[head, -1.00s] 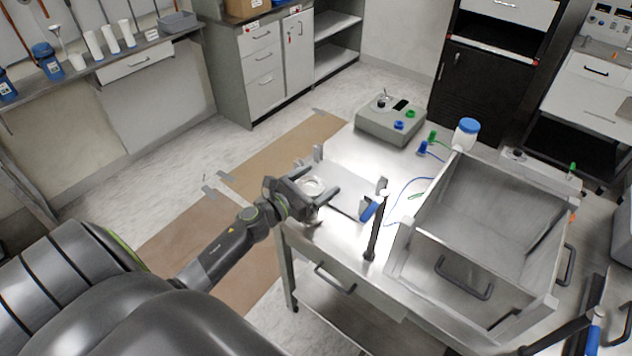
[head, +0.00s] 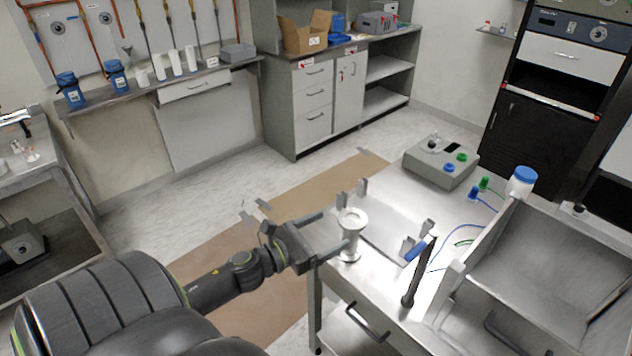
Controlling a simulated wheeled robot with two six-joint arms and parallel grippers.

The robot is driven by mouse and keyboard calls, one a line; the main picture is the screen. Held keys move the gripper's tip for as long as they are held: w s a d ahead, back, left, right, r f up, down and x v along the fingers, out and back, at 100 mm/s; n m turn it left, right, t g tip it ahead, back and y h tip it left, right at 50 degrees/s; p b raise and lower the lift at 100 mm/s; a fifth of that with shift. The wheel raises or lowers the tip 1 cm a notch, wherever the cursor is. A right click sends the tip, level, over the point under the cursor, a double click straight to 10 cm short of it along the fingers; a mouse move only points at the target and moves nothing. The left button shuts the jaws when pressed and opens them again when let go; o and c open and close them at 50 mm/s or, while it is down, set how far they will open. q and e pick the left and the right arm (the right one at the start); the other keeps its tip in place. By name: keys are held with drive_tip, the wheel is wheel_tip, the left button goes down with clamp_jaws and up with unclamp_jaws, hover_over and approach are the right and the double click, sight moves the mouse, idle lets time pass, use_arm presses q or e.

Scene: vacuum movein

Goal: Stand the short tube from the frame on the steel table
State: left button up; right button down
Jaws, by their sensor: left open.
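The short tube (head: 352,236), pale metal with a wide flange at each end, stands upright on the near left part of the steel table (head: 389,288) in the head view. It is beside the frame, a flat plate (head: 389,231) with several short upright brackets, and appears clear of them. My left gripper (head: 335,229) is open at the tube's left. Its near finger overlaps the tube's stem in the picture; I cannot tell whether it touches. My right gripper is not in view.
A large open steel box (head: 545,265) fills the table's right side. A grey control box (head: 440,161) and a blue-capped bottle (head: 521,182) are at the back. Thin cables cross the tabletop.

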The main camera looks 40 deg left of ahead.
use_arm(q)
drive_tip(key=shift+v, duration=1.15)
drive_tip(key=shift+r, duration=0.1)
drive_tip(key=s+a+f+n+g+y, duration=0.2)
drive_tip(key=s+a+f+n, duration=0.1)
drive_tip(key=f+n, duration=0.55)
drive_tip(key=s+a+f+n+g+y, duration=0.25)
drive_tip(key=f+n, duration=0.35)
drive_tip(key=f, duration=0.5)
drive_tip(key=s+a+f+n+g+y, duration=0.2)
drive_tip(key=s+f+n+y, duration=0.1)
drive_tip(key=f+n, duration=0.55)
drive_tip(key=s+d+f+n+g+h, duration=0.1)
drive_tip(key=s+d+f+n+g, duration=0.4)
drive_tip(key=s+f, duration=0.6)
drive_tip(key=s+d+f+n+g+h, duration=0.1)
drive_tip(key=s+d+f+n+g, duration=0.3)
drive_tip(key=s+d+f+n, duration=0.5)
drive_tip(key=s+f+n, duration=0.2)
drive_tip(key=s, duration=0.5)
drive_tip(key=shift+f+g, duration=0.3)
drive_tip(key=shift+g, duration=0.05)
